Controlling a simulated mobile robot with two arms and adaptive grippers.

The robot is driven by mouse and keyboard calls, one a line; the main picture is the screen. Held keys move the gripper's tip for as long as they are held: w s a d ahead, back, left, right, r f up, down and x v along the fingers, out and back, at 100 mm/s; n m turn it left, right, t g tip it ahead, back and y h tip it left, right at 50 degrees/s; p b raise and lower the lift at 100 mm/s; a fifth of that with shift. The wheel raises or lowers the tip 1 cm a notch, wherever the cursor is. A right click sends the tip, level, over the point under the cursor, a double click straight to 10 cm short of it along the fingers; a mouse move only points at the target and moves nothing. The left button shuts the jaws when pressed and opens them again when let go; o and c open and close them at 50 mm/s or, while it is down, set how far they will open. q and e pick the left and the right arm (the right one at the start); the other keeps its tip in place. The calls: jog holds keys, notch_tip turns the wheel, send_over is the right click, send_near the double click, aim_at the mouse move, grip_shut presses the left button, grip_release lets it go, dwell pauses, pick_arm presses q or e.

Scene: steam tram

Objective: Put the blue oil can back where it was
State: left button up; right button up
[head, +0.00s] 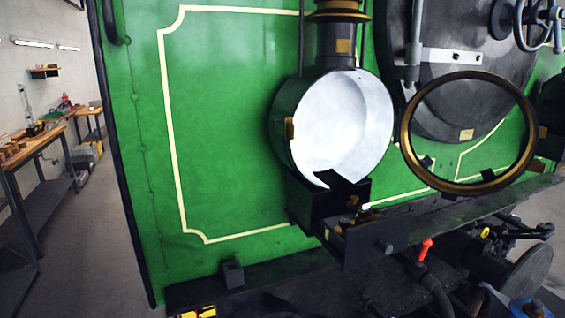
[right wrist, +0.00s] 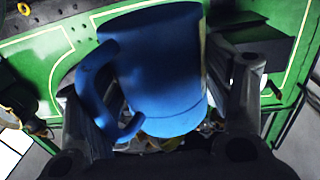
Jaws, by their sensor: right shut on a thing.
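The blue oil can (right wrist: 155,70) fills the middle of the right wrist view, with its rounded blue handle to the left. My right gripper (right wrist: 167,98) has its dark fingers on both sides of the can and is shut on it. In the head view a small blue piece, seemingly the can's top (head: 527,308), shows at the bottom right edge; the rest is cut off. My left gripper is not in view.
The green tram front (head: 225,110) carries a round lamp (head: 345,125) with its brass-rimmed door (head: 533,150) swung open to the right. An open dark drawer or box (head: 372,240) juts out below. A red-handled lever (head: 425,249) stands right of it. Workbenches (head: 30,150) stand far left.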

jog(key=shift+s+a+f, duration=0.25)
jog(key=shift+a+f, duration=0.55)
jog(key=shift+f, duration=0.15)
jog(key=s+a+f+n+g+y, duration=0.1)
jog(key=s+a+f+y, duration=0.15)
jog(key=a, duration=0.95)
jog(key=s+a+f+n+y, duration=0.1)
jog(key=s+a+f, duration=0.15)
jog(key=a, duration=0.95)
jog(key=s+a+r, duration=0.2)
jog(key=s+a, duration=0.2)
jog(key=a, duration=0.3)
notch_tip(320, 180, up, 7)
jog(key=m+t+h, duration=0.2)
jog(key=m+h, duration=0.4)
jog(key=h, duration=0.4)
pick_arm(q)
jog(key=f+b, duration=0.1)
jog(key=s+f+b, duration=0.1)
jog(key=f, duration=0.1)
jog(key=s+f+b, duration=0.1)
jog(key=b, duration=0.1)
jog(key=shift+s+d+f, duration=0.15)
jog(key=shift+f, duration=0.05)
pick_arm(e)
jog(key=shift+y, duration=0.45)
jog(key=f, duration=0.4)
jog(key=shift+a+f, duration=0.2)
